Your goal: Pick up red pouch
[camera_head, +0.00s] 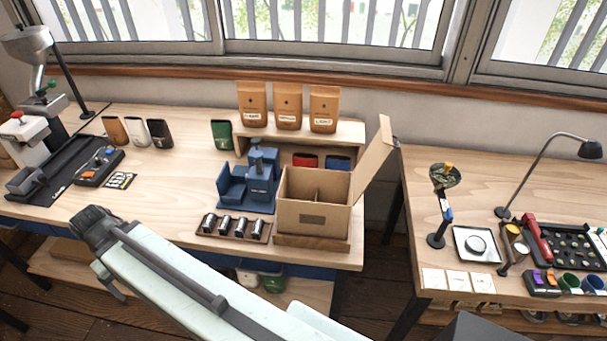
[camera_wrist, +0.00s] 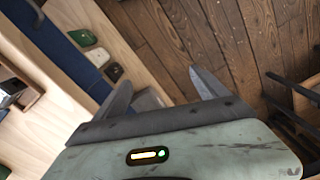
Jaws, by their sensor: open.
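The red pouch (camera_head: 305,160) stands in the low opening under the raised shelf on the left bench, in the head view. Its lower part is hidden behind the open cardboard box (camera_head: 313,203), and a blue pouch (camera_head: 338,163) stands just right of it. My gripper (camera_wrist: 163,92) is open in the wrist view, with nothing between its fingers. It points down over the wooden floor beside a low shelf, apart from the red pouch. The red pouch is not seen in the wrist view.
A blue press-like device (camera_head: 259,185) and a rack of metal cylinders (camera_head: 234,227) stand left of the box. Three tan bags, such as the middle one (camera_head: 288,106), stand on the raised shelf. A green pouch (camera_head: 222,134) is left of it. Lower-shelf pouches include a green one (camera_wrist: 82,38).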

